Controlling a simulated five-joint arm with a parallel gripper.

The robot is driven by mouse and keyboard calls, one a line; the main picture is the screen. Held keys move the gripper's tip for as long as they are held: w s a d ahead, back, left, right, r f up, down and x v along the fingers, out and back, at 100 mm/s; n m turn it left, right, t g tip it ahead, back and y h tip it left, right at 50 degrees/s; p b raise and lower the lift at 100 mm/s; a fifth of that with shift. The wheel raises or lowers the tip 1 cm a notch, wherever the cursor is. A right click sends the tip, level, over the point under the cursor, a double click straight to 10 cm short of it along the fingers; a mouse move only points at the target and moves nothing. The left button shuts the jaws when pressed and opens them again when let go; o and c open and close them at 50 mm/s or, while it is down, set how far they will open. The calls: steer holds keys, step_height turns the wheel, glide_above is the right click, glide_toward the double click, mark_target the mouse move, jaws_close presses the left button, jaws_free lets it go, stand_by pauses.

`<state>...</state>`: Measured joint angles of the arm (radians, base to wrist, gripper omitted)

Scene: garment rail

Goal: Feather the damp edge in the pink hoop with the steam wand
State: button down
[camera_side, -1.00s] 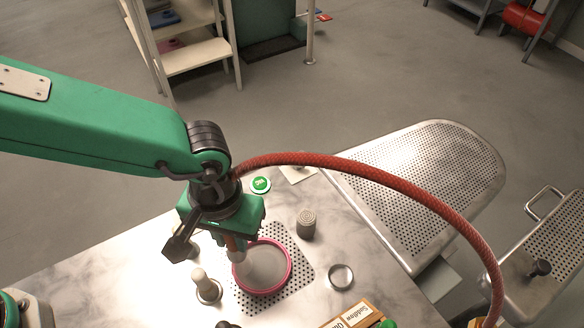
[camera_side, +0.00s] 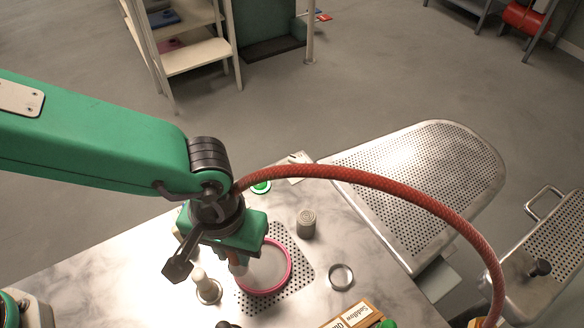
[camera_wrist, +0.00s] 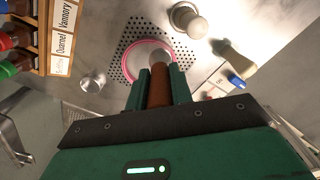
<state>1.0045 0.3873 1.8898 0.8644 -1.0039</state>
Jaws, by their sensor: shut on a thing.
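The pink hoop (camera_side: 289,268) lies on a perforated plate on the marble worktop, with pale fabric (camera_side: 268,268) inside it. It also shows in the wrist view (camera_wrist: 126,64). My gripper (camera_side: 238,258) is shut on the steam wand, whose brown body (camera_wrist: 158,94) stands between the green fingers (camera_wrist: 160,88) in the wrist view. The wand's lower end is over the hoop's left part in the side view; I cannot tell if it touches the fabric. The gripper hides part of the hoop's left rim. The damp edge cannot be made out.
A red hose (camera_side: 400,200) arches to the right. A labelled wooden rack (camera_side: 352,315) is at the front. A perforated metal board (camera_side: 420,180) lies behind.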

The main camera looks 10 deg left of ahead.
steer(key=shift+r, duration=0.2)
steer(key=shift+r, duration=3.35)
steer(key=w+a+r, duration=0.2)
steer(key=w+a, duration=1.1)
steer(key=a, duration=0.3)
steer(key=w+a, duration=0.2)
steer(key=a, duration=0.8)
steer(key=w+a, duration=0.2)
steer(key=a, duration=0.8)
steer(key=shift+a+r, duration=0.3)
steer(key=shift+r, duration=0.15)
steer(key=shift+w+d, duration=0.1)
